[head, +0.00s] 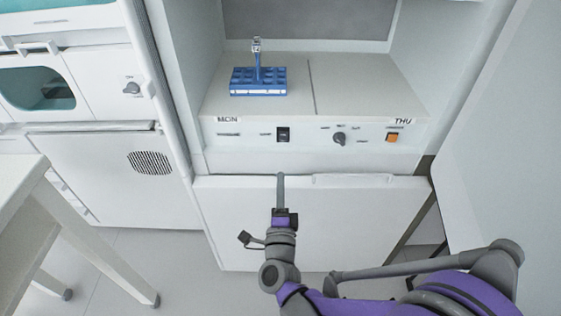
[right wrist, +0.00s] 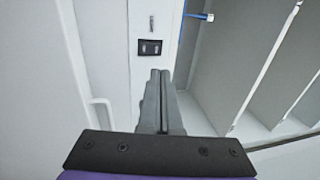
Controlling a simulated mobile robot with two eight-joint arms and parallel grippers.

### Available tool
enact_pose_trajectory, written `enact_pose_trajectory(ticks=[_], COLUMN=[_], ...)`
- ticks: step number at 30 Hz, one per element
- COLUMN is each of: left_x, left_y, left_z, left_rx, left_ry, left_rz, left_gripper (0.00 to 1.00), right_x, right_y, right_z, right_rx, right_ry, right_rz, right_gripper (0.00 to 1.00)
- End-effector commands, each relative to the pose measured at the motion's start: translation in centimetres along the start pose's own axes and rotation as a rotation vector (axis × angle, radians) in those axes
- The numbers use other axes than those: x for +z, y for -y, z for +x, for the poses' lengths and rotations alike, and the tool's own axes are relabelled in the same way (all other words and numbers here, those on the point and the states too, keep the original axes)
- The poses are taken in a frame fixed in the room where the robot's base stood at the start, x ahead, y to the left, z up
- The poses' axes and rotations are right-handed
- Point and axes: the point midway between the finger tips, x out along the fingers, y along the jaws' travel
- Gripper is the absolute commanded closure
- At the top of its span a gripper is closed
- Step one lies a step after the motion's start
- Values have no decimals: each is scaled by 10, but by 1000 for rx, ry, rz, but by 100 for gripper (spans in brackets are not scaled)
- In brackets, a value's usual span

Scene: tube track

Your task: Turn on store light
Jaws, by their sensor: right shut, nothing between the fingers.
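A white control panel (head: 366,134) spans the front of the ledge in the middle cabinet. It carries a black rocker switch (head: 283,134) at left, a dark round knob (head: 339,138) in the middle and an orange button (head: 392,137) at right. The small labels are too blurred to read, so I cannot tell which control is the store light. My right gripper (head: 280,178) is shut and empty, below the rocker switch and apart from it. In the right wrist view the shut fingertips (right wrist: 160,73) point toward the black switch (right wrist: 150,47). My left gripper is out of view.
A blue rack (head: 258,82) with a tube-like piece upright in it stands on the ledge above the switch. A white drawer front (head: 330,205) lies below the panel. A white table (head: 70,235) stands at left; a pale wall (head: 495,150) rises at right.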

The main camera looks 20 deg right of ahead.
Motion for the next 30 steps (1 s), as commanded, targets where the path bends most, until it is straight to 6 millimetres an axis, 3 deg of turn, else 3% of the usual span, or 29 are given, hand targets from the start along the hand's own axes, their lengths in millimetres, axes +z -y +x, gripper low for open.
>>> enact_pose_trajectory(ticks=[12,18,24,30], left_x=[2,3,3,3], left_y=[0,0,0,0], left_z=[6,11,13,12], left_rx=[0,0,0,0], left_ry=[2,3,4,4], left_rz=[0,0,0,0], left_gripper=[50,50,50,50], right_x=[-1,-1,-1,0], right_y=[-1,-1,0,0], right_z=[84,116,130,132], right_rx=[0,1,0,0], right_ry=[-2,0,-1,0], right_rz=[-3,-3,-2,-1], right_gripper=[100,100,100,100])
